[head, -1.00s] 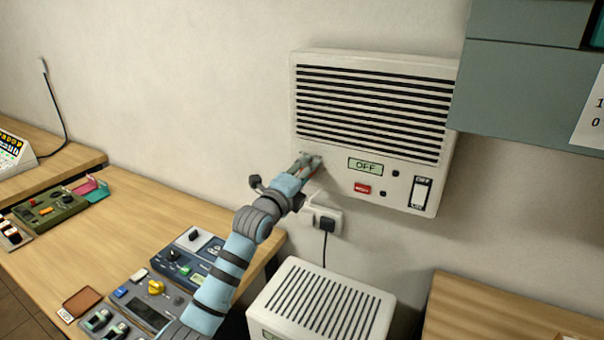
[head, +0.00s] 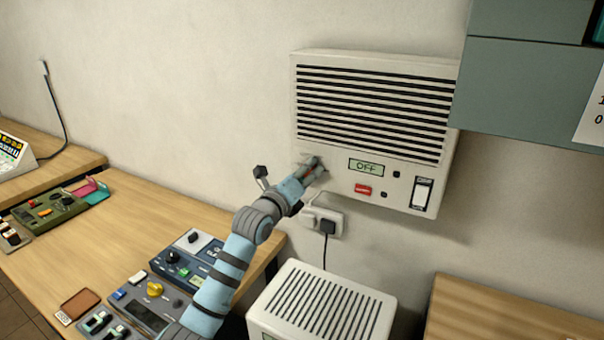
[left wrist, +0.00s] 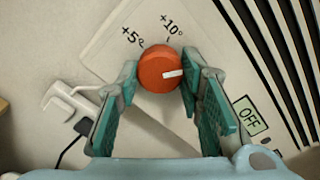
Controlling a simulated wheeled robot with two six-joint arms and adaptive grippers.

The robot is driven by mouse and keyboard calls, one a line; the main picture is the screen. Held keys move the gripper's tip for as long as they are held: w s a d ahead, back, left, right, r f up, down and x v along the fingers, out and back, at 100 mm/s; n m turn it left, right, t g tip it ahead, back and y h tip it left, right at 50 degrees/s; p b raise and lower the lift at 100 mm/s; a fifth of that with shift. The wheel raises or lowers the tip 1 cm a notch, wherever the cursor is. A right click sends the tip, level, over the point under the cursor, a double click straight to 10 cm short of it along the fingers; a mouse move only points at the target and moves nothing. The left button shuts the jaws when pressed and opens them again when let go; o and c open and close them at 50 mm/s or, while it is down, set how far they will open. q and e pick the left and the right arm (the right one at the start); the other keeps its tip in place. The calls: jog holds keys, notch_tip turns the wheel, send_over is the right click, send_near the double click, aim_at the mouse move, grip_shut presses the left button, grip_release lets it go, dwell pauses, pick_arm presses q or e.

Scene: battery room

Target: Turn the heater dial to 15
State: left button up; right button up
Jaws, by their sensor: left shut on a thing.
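The heater (head: 440,110) is a cream wall unit with dark slats, and its display (head: 366,167) reads OFF. Its dial (left wrist: 152,70) is a round orange-red knob with a white pointer line. In the left wrist view the pointer points right, clockwise past the +10° mark; the +5° mark is further left. No 15 mark shows; that side is covered by a finger. My left gripper (left wrist: 160,78) is shut on the dial, one teal-padded finger on each side. In the head view the left gripper (head: 314,168) mostly hides the dial. My right gripper is not in view.
A red button (head: 363,189) and a white rocker switch (head: 421,194) are on the heater's lower front. A socket with a plug (head: 327,226) sits just below my wrist. A grey cabinet (head: 520,80) juts out at the right. Control panels stand on the wooden bench (head: 120,235).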

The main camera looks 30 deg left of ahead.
pick_arm(q)
jog(key=o, duration=1.2)
jog(key=shift+c, duration=0.2)
jog(key=s, duration=1.2)
jog(key=shift+d, duration=0.1)
